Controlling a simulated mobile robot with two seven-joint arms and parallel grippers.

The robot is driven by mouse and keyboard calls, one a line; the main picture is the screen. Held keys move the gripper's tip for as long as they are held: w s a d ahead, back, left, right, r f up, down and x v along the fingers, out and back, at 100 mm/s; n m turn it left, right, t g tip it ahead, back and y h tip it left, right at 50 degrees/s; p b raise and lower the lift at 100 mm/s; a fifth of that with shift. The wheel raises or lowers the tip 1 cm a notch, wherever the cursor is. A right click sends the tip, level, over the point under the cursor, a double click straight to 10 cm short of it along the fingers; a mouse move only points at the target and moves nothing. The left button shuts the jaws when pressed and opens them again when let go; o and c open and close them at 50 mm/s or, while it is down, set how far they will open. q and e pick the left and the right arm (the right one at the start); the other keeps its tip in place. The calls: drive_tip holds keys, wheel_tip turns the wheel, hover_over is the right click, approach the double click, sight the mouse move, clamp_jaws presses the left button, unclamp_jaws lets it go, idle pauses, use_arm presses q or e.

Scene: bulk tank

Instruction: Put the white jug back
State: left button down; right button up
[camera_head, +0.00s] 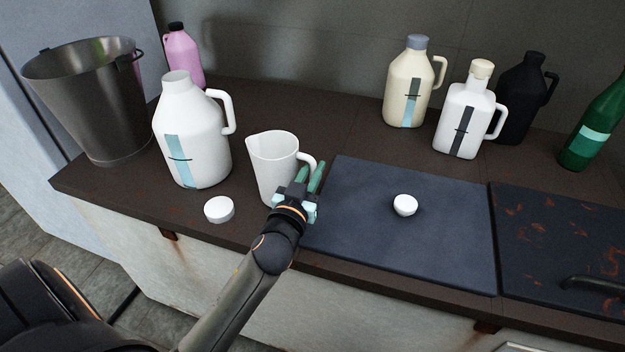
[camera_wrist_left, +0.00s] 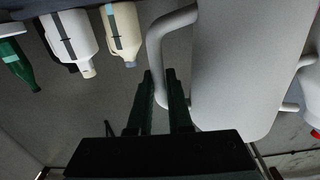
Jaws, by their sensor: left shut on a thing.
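The white jug (camera_head: 270,165) is an open pitcher with a pouring lip at its left and a handle at its right. It is upright over the brown counter, left of the dark panel; I cannot tell whether its base touches the counter. My left gripper (camera_head: 308,180) is shut on the jug's handle. In the left wrist view the jug (camera_wrist_left: 240,70) fills the right half, and its handle runs down between the fingers (camera_wrist_left: 161,78). The arm and gripper hide part of the jug's lower right. My right gripper is not in view.
A large uncapped white bottle (camera_head: 192,140) stands left of the jug, with a white cap (camera_head: 219,209) in front. A metal bucket (camera_head: 90,105) and pink bottle (camera_head: 184,55) are farther left. Another cap (camera_head: 405,205) lies on the dark panel (camera_head: 450,245). Several bottles stand back right.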

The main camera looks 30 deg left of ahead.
use_arm(q)
drive_tip(key=shift+f, duration=0.85)
drive_tip(key=shift+f+b, duration=0.15)
drive_tip(key=shift+b, duration=0.15)
drive_tip(key=c, duration=0.8)
unclamp_jaws()
drive_tip(key=shift+c, duration=0.2)
